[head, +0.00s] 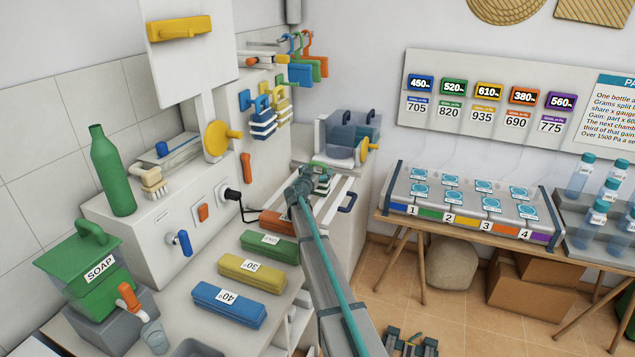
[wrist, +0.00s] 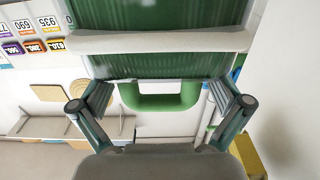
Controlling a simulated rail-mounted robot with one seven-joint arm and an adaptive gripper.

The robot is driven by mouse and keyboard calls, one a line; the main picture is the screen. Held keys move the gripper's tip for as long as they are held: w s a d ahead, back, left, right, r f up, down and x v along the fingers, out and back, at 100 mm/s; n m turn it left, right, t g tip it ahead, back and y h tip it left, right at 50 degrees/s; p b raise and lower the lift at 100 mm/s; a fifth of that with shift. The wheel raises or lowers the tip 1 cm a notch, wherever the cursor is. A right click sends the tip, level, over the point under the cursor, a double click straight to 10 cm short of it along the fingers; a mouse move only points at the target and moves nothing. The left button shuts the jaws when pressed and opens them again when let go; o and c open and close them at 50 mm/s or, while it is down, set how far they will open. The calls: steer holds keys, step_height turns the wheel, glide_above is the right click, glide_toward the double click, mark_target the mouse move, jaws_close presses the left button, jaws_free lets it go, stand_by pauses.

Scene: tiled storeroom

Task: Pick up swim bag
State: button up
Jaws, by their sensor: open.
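A green ribbed bag (wrist: 160,62) with a pale band across it and a green loop handle fills the top of the wrist view. I take it to be the swim bag. In the head view a small green part with white stripes (head: 322,184) shows just beyond my gripper, mostly hidden by the arm. My gripper (wrist: 162,98) is open, its two fingers on either side of the handle. I cannot tell whether they touch it. In the head view my gripper (head: 306,186) is near the white counter's far end.
Striped blue bags (head: 262,125) and a yellow bag (head: 278,100) hang on the wall panel. Green, yellow and blue blocks (head: 253,271) lie on the counter. A table with a tray (head: 470,215) stands at right.

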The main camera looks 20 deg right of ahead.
steer(key=c, duration=1.6)
steer(key=shift+c, duration=0.2)
steer(key=shift+r, duration=0.1)
steer(key=shift+r+b, duration=0.45)
steer(key=shift+b, duration=0.1)
steer(key=s+a+r+b, duration=0.3)
steer(key=s+r+b, duration=0.2)
steer(key=s+r, duration=0.7)
steer(key=shift+s+a+b, duration=0.15)
steer(key=shift+s+b, duration=0.2)
steer(key=shift+s, duration=0.5)
